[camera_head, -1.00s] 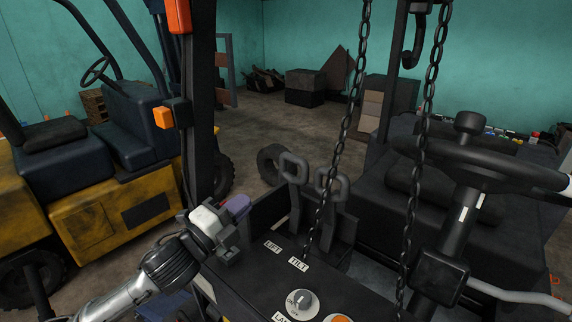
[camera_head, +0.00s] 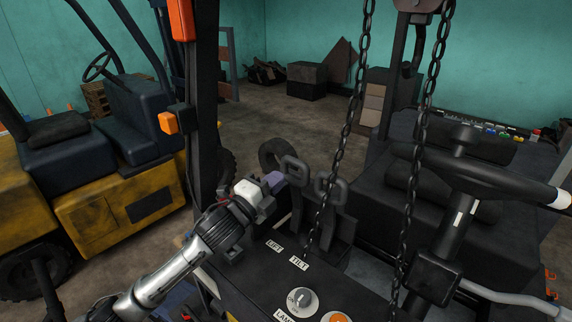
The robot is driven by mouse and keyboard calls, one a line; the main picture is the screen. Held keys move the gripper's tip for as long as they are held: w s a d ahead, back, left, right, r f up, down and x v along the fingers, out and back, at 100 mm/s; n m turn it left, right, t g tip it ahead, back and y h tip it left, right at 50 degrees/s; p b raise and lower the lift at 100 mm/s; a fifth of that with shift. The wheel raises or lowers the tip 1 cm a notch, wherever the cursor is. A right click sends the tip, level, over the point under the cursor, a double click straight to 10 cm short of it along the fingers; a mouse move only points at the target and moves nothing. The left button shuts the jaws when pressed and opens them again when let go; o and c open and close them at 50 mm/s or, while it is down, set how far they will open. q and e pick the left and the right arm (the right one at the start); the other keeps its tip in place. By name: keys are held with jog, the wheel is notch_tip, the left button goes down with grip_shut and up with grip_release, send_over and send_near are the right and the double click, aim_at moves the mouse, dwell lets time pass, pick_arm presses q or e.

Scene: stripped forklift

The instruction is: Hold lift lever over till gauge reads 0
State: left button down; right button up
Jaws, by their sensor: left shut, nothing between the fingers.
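The lift lever (camera_head: 295,172), a dark lever with a loop handle, stands on the console behind the LIFT label (camera_head: 274,246). The similar tilt lever (camera_head: 330,189) stands to its right, behind the TILT label (camera_head: 299,263). My left gripper (camera_head: 274,181) is shut and empty, with its purple-grey fingers just left of the lift lever's handle. I cannot tell whether they touch it. No gauge can be made out in this view. My right gripper is not in view.
Two hanging chains (camera_head: 328,187) (camera_head: 412,180) cross the view in front of the console and seat. A dark mast post (camera_head: 205,100) rises left of the levers. The steering wheel (camera_head: 480,175) is at the right. A knob (camera_head: 301,299) sits on the console front.

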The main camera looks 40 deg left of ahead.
aim_at(286, 171)
pick_arm(q)
jog(key=shift+w+r+p, duration=0.2)
jog(key=shift+w+p, duration=0.15)
jog(key=shift+w, duration=0.65)
jog(key=shift+w+r+p, duration=0.15)
jog(key=shift+w+p, duration=0.2)
jog(key=shift+w, duration=0.6)
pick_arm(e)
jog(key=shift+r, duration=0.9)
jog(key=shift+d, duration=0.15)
